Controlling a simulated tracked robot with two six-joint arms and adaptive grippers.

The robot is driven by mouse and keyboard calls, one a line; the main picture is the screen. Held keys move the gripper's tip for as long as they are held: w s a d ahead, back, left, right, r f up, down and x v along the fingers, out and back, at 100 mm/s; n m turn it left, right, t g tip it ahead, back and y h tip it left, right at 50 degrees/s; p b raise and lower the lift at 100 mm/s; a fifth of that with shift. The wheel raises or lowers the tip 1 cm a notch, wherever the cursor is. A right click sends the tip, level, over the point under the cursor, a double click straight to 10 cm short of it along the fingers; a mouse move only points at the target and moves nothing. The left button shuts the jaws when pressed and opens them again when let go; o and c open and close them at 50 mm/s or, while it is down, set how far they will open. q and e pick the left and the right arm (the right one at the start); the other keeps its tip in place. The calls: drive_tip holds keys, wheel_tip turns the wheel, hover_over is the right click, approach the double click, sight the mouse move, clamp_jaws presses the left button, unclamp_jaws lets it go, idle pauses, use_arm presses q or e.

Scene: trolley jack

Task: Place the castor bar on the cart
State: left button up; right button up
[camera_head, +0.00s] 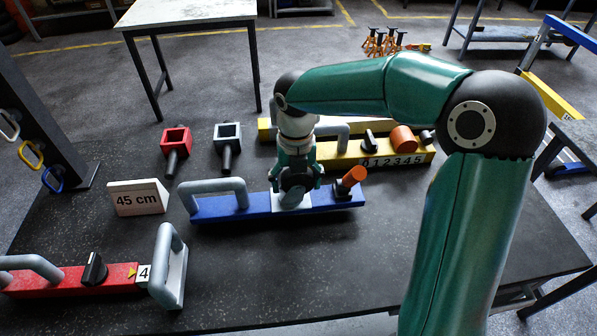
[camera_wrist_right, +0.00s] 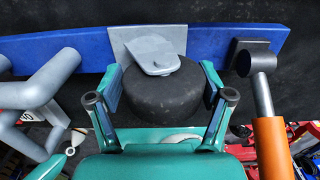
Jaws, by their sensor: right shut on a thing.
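A blue bar (camera_head: 328,197) with a grey handle at its left end and an orange grip near its right end is at the middle of the dark table. I take it to be the castor bar. A grey plate with a dark round castor wheel (camera_wrist_right: 165,92) is at its middle. My right gripper (camera_head: 296,180) comes down over it. In the right wrist view my right gripper (camera_wrist_right: 162,88) has its fingers on both sides of the wheel. I cannot tell whether the bar touches the table. No cart is clearly identifiable. My left gripper is out of view.
On the dark table (camera_head: 250,270) are a yellow bar (camera_head: 350,156) behind, a red bar (camera_head: 60,284) front left, a "45 cm" sign (camera_head: 138,198), and red (camera_head: 175,142) and grey (camera_head: 227,138) square-headed tools. The front middle is clear.

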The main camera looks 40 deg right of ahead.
wheel_tip(320, 180, down, 2)
drive_tip(key=shift+w, duration=0.1)
drive_tip(key=shift+f, duration=0.15)
drive_tip(key=o, duration=1.7)
drive_tip(key=shift+f, duration=0.1)
wheel_tip(320, 180, up, 12)
drive_tip(key=shift+r+p, duration=0.1)
drive_tip(key=shift+p, duration=0.25)
